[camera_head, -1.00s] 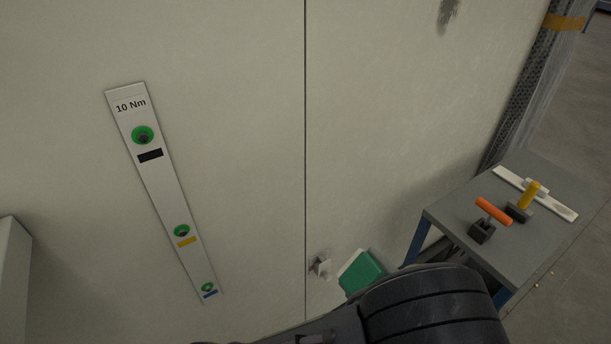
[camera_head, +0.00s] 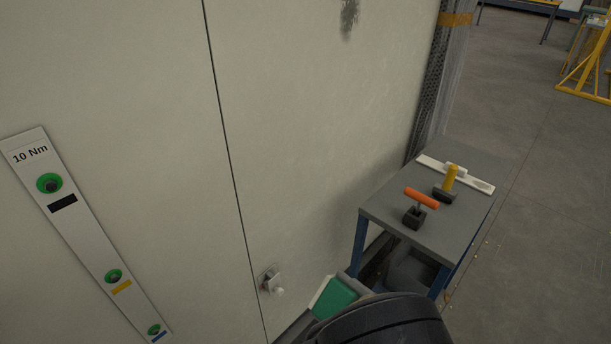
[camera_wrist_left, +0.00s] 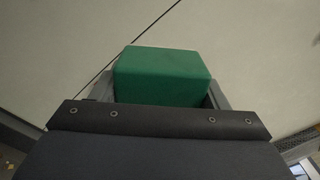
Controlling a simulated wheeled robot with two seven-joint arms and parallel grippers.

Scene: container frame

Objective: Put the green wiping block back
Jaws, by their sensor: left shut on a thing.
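The green wiping block (camera_head: 335,299) shows in the head view at the bottom, just beyond my black left arm, with a pale layer along its left edge. In the left wrist view the green block (camera_wrist_left: 163,76) sits between the two grey fingers of my left gripper (camera_wrist_left: 165,98), which is shut on it. The block is held off the floor, in front of the pale wall and to the left of the grey table (camera_head: 401,229). My right gripper is not in view.
On the table stand an orange-handled tool (camera_head: 420,199), a yellow-handled tool (camera_head: 449,182) and a white strip with a raised grip (camera_head: 478,182). The wall carries a 10 Nm strip (camera_head: 88,235) with green-ringed holes and a small white fitting (camera_head: 270,280). Floor at right is open.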

